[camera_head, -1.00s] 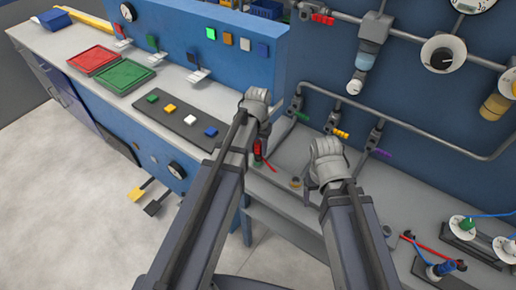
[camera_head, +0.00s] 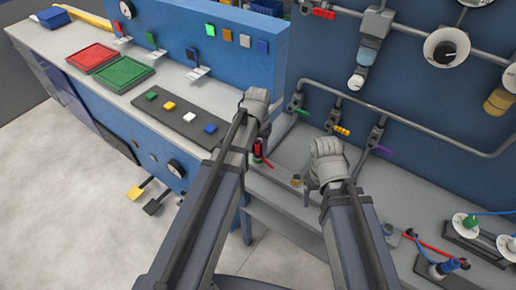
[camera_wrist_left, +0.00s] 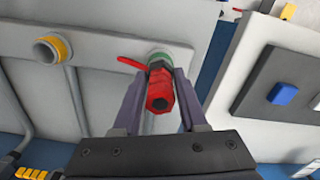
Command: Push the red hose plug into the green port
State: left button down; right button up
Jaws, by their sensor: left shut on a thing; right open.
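The red hose plug (camera_wrist_left: 160,88) sits between the fingers of my left gripper (camera_wrist_left: 156,100), which is shut on it. A thin red strip sticks out to its left. The green port (camera_wrist_left: 160,57) is directly behind the plug in the left wrist view, and the plug's far end overlaps its ring. I cannot tell how deep the plug sits in it. In the head view the red plug (camera_head: 257,149) shows small below my left gripper (camera_head: 257,138), over the bench. My right gripper (camera_head: 312,182) is open and empty, to the right of it.
A yellow-rimmed port (camera_wrist_left: 52,50) is left of the green one; it also shows in the head view (camera_head: 296,180). The blue button wall (camera_head: 215,50) stands at the left and wall pipes (camera_head: 420,130) at the right. Hose fittings (camera_head: 440,268) lie at the lower right.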

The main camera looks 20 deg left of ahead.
pick_arm(q)
jog(key=shift+f, duration=0.2)
pick_arm(e)
jog(key=shift+f, duration=0.2)
pick_arm(q)
jog(key=shift+c, duration=1.8)
grip_release()
jog(key=shift+r, duration=0.1)
notch_tip(320, 180, up, 8)
jog(key=p, duration=0.7)
jog(key=shift+p, duration=0.4)
jog(key=s+d+m+y, duration=0.1)
jog(key=s+d+m, duration=0.1)
jog(key=s+d, duration=0.8)
jog(key=s, duration=0.4)
jog(key=shift+s+d+m, duration=0.15)
jog(key=shift+d+m, duration=0.1)
jog(key=shift+m, duration=0.15)
pick_arm(e)
notch_tip(320, 180, up, 8)
